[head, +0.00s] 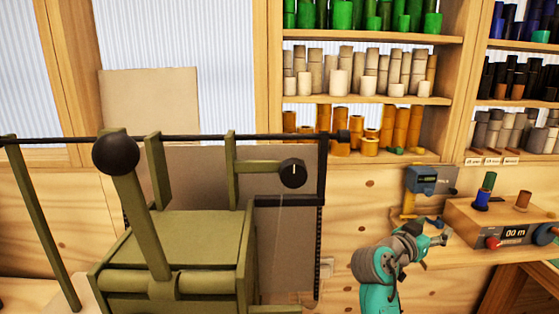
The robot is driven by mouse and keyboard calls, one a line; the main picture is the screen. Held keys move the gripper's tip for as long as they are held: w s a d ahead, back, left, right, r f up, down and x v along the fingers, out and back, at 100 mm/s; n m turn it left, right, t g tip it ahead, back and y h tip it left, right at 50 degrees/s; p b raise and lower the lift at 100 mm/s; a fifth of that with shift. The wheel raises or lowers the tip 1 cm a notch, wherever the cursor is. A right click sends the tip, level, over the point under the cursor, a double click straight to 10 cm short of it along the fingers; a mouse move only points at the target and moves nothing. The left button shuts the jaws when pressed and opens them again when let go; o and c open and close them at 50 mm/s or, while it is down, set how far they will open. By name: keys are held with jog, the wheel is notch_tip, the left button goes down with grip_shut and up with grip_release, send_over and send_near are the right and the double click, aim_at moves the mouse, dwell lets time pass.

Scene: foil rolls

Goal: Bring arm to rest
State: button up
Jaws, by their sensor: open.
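My arm, teal and grey, rises from the lower edge right of centre in the head view. My gripper (436,243) is at its end, pointing right. It is open, and I see nothing between its fingers. It shows in front of the wooden bench edge, just left of a wooden box (470,222) with a small display and a red knob. Whether it touches anything is hard to tell at this size.
An olive-green machine (185,240) with a black ball lever (116,154) fills the left and centre. A blue device (432,180) stands behind my gripper. Shelves (370,98) of green, cream and orange rolls line the back. Blue, green and brown spools top the box.

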jog(key=s+a+f+n+t+y, duration=0.1)
jog(key=s+a+f+n+y, duration=0.2)
jog(key=f, duration=0.6)
jog(key=s+a+f+n+t+y, duration=0.2)
jog(key=s+a+f, duration=0.1)
jog(key=s+f, duration=0.4)
jog(key=s+a+f+n+t+y, duration=0.1)
jog(key=s+a+f+n+y, duration=0.15)
jog(key=f, duration=0.75)
jog(key=s+a+f+n+y, duration=0.2)
jog(key=s+a+f, duration=0.15)
jog(key=s, duration=0.45)
jog(key=s+a+f+n+y, duration=0.2)
jog(key=s+a+f+y, duration=0.15)
jog(key=s, duration=0.55)
jog(key=s+a+r, duration=0.1)
jog(key=s+r, duration=0.2)
jog(key=s, duration=0.6)
jog(key=s+a+r+t+y, duration=0.1)
jog(key=s+r, duration=0.1)
jog(key=s, duration=0.7)
jog(key=s+a+r+y, duration=0.1)
jog(key=s+r, duration=0.2)
jog(key=s, duration=0.6)
jog(key=shift+a+r, duration=0.3)
jog(key=shift+r, duration=0.05)
